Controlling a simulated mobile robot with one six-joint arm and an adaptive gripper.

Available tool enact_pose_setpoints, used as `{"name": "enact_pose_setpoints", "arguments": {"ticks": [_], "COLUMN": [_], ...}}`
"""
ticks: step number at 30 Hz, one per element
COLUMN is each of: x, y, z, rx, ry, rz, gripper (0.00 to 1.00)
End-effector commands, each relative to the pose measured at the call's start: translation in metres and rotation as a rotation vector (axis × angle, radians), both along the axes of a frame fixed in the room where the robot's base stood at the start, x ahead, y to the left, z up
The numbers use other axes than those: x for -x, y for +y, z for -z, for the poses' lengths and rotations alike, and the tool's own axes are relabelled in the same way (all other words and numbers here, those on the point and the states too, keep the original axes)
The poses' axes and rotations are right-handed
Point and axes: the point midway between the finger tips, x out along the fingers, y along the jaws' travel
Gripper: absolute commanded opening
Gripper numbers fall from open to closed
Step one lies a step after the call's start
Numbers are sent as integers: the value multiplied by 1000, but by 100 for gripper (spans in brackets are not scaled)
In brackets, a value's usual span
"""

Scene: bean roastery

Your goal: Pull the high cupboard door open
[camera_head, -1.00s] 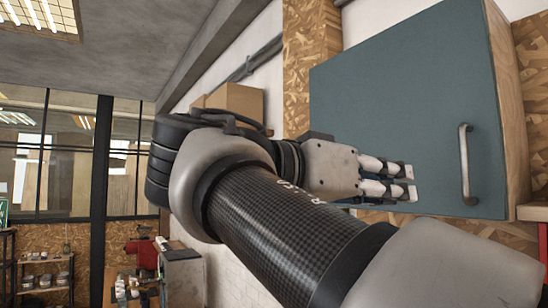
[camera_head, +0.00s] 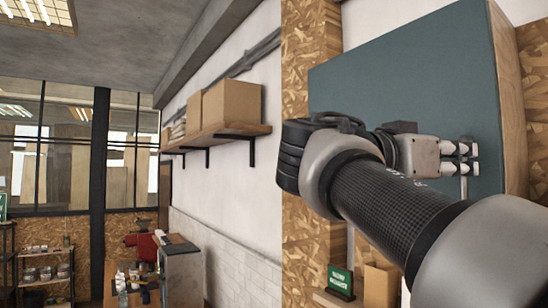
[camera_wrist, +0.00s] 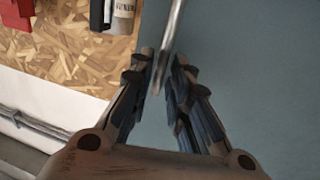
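The high cupboard has a flat blue-grey door (camera_head: 400,90) with a wooden side panel. The door looks shut. Its metal bar handle (camera_head: 464,187) is mostly hidden behind my gripper and arm in the head view. In the wrist view the handle (camera_wrist: 172,40) comes down from the top edge, and its lower end reaches between my fingertips. My gripper (camera_head: 474,158) is at the handle with its fingers apart. In the wrist view the open gripper (camera_wrist: 163,75) has a finger on each side of the handle, with gaps visible. The door (camera_wrist: 250,70) fills the right of that view.
A wall shelf (camera_head: 215,137) with cardboard boxes (camera_head: 231,103) is left of the cupboard. Below the cupboard stand a small green sign (camera_head: 340,281) and a box (camera_head: 381,284). Chipboard covers the wall beside the door.

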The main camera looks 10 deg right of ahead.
Motion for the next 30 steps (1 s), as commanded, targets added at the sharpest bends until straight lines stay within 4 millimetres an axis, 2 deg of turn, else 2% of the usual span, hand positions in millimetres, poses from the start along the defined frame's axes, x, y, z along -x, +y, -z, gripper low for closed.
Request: {"name": "enact_pose_setpoints", "arguments": {"ticks": [1, 6, 16, 24, 30], "x": [-1, -4, -6, -6, -6], "y": [-8, -23, -27, -27, -27], "z": [-2, -1, 0, 0, 0], "rx": [0, -1, 0, 0, 0], "ry": [1, 1, 1, 1, 1], "rz": [5, 2, -1, -1, -1], "gripper": [17, 17, 17, 1, 0]}}
